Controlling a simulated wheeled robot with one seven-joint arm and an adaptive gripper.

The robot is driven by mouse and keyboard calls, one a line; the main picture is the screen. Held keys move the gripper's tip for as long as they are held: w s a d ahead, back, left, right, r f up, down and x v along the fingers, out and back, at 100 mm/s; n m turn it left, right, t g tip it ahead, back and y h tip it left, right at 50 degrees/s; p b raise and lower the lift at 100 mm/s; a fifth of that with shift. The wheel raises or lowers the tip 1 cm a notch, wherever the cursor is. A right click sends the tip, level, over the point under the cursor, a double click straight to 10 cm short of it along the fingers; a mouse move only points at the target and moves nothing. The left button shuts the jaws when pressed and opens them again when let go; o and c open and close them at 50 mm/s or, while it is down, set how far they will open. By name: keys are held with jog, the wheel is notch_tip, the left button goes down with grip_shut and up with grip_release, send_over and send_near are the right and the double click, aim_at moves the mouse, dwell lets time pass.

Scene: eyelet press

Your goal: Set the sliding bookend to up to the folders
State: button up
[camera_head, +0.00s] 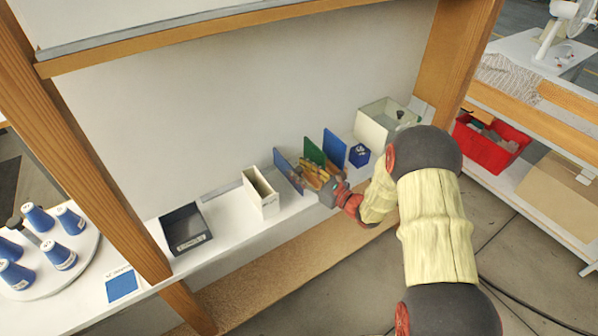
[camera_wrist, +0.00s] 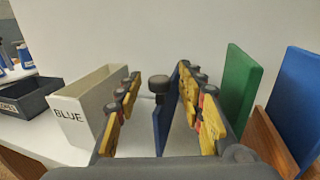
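A blue upright panel (camera_wrist: 172,108) stands nearly edge-on between my gripper's fingers in the wrist view, with a dark round knob (camera_wrist: 158,84) at its near side. It looks like the sliding bookend, and it also shows in the head view (camera_head: 286,168). My gripper (camera_wrist: 152,105) is open, with one yellow finger on each side of the panel. The right finger is close to it; contact is unclear. To the right stand a green folder (camera_wrist: 239,95) and a blue folder (camera_wrist: 295,98), also seen in the head view, green (camera_head: 313,152) and blue (camera_head: 335,148).
A white box marked BLUE (camera_wrist: 88,105) and a dark tray (camera_head: 186,229) stand left on the white shelf. A small blue box (camera_head: 359,155) and a pale bin (camera_head: 376,124) stand right. A wooden piece (camera_wrist: 272,140) is by the folders. The wall is close behind.

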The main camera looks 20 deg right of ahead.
jog(key=shift+w+a, duration=0.1)
jog(key=shift+w, duration=0.05)
jog(key=shift+c, duration=0.7)
jog(key=c, duration=0.7)
grip_shut()
